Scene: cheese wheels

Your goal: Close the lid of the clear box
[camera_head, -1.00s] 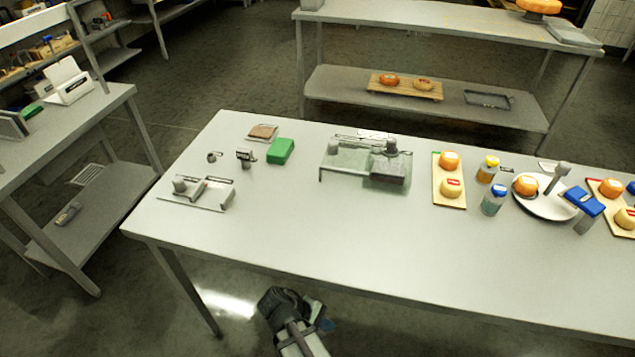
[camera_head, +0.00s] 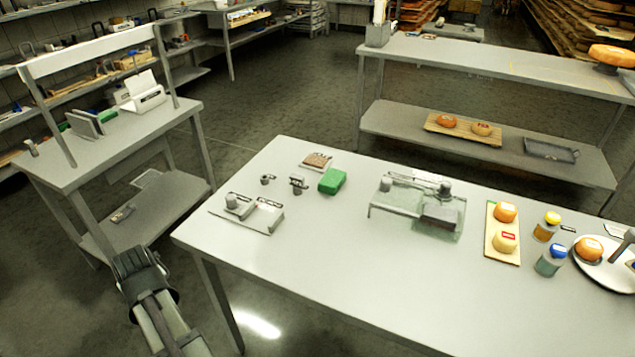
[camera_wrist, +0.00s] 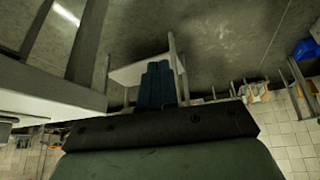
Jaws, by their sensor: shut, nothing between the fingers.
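A clear, greenish see-through box (camera_head: 388,211) stands on the grey steel table (camera_head: 330,265), right of the green block. Dark grey pieces sit in or on it at its right end. It is too small in the head view to tell how its lid stands. My gripper (camera_head: 133,256) is at the lower left of the head view, off the table's left end and well away from the box. In the wrist view its two blue-grey fingers (camera_wrist: 157,84) are together with nothing between them. The box is not visible in the wrist view.
A green block (camera_head: 333,181) and a small scale-like device (camera_head: 262,218) lie left of the box. A board (camera_head: 502,250) with two cheeses, and jars (camera_head: 550,260), stand to its right. The table's front middle is clear. A side table (camera_head: 165,120) stands behind my gripper.

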